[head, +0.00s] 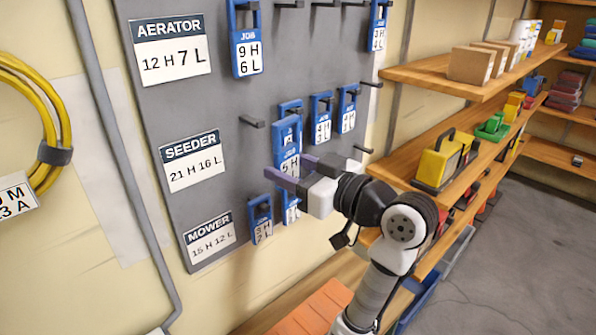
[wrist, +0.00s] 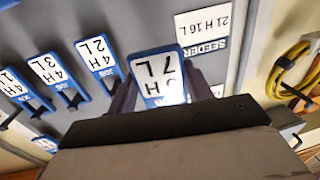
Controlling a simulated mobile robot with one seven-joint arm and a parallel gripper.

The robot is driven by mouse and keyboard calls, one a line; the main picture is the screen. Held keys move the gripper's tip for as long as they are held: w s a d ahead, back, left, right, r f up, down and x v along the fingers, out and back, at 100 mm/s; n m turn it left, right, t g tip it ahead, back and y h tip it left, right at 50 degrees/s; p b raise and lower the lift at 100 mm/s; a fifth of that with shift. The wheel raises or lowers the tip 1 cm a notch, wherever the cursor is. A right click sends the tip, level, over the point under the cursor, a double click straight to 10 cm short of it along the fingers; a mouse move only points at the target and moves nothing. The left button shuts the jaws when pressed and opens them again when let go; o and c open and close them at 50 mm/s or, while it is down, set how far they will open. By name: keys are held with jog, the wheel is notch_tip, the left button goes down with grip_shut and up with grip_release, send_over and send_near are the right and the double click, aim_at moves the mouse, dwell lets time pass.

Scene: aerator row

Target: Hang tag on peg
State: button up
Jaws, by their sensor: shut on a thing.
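My gripper (head: 288,172) is in front of the grey pegboard (head: 222,110), at its lower middle. It is shut on a blue-framed tag (head: 288,150) with a white face. In the wrist view the tag (wrist: 158,72) sits between my dark fingers, upside down; it reads H and 7 L, its first digit unclear. I cannot tell whether it touches a peg. A bare peg (head: 252,121) sticks out level with the seeder row, left of the tag. Another bare peg (head: 363,149) is to the right of my gripper.
Other blue tags hang close by, such as one at the top (head: 247,52), one in the mower row (head: 261,220) and one to the right (head: 321,118). White aerator (head: 171,50), seeder (head: 192,160) and mower (head: 210,237) labels line the left. Wooden shelves (head: 440,80) stand right.

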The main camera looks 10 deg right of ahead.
jog(key=shift+w+d+x, duration=0.15)
jog(key=shift+x, duration=1.2)
jog(key=shift+w+d+x, duration=0.1)
jog(key=shift+x, duration=1.25)
jog(key=shift+w+d+x, duration=0.15)
jog(key=shift+x, duration=1.2)
jog(key=shift+w+a+f+b, duration=0.2)
jog(key=shift+f+b, duration=0.1)
jog(key=shift+f, duration=0.1)
jog(key=shift+w+a+f+b, duration=0.1)
jog(key=shift+w+f+b, duration=0.2)
jog(key=shift+f, duration=0.15)
jog(key=o, duration=1)
jog(key=shift+c, duration=0.5)
jog(key=s+a+v, duration=0.1)
jog(key=v, duration=0.8)
jog(key=shift+d, duration=0.1)
